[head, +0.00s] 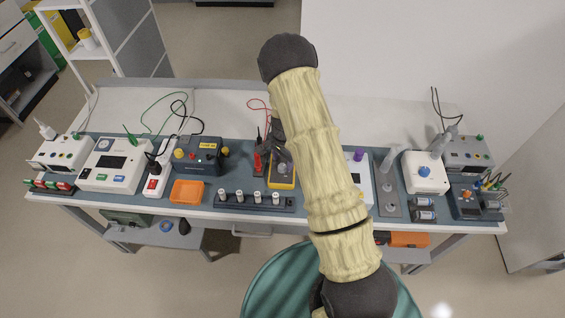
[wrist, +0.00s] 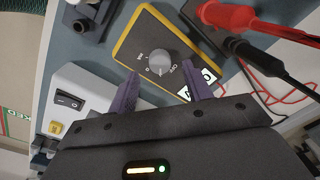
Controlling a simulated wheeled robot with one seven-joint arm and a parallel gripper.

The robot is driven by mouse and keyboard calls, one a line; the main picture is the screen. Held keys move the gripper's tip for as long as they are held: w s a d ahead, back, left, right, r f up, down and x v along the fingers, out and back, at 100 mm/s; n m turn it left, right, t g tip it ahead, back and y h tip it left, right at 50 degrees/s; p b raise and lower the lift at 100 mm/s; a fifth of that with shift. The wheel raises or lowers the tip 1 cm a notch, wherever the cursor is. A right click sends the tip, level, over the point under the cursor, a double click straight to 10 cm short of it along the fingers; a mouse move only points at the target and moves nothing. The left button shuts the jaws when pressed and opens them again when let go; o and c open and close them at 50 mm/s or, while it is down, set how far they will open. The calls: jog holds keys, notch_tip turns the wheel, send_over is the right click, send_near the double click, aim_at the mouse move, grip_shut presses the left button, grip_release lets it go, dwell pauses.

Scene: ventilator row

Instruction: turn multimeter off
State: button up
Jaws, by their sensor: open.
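The multimeter (wrist: 135,42) is a dark grey box with a yellow rim, lying on the bench mat. Its grey rotary knob (wrist: 161,62) sits on the face, with an OFF mark beside it in the wrist view. I cannot tell for sure which mark the knob points to. My gripper (wrist: 160,90) is open, its two purple fingers at either side of the knob's near side, apart from it. In the head view the multimeter (head: 283,184) shows its yellow lower edge, and my gripper (head: 276,152) is over it, partly hiding it.
Red and black probes (wrist: 240,30) lie close to the multimeter's right in the wrist view. A white device with a black rocker switch (wrist: 70,101) is at the left. A rack with white-topped pegs (head: 255,200) stands in front of the multimeter, and an orange tray (head: 187,191) lies farther left.

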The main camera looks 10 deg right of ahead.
aim_at(282, 166)
jog(key=shift+f, duration=1.45)
jog(key=shift+c, duration=0.4)
jog(key=shift+w, duration=0.1)
jog(key=c, duration=0.9)
jog(key=shift+n, duration=0.4)
jog(key=n+b, duration=0.2)
jog(key=n, duration=0.2)
jog(key=shift+f+b, duration=0.1)
jog(key=shift+b, duration=0.2)
jog(key=n+b, duration=0.1)
jog(key=n, duration=0.4)
jog(key=shift+w+b, duration=0.1)
jog(key=shift+b, duration=0.25)
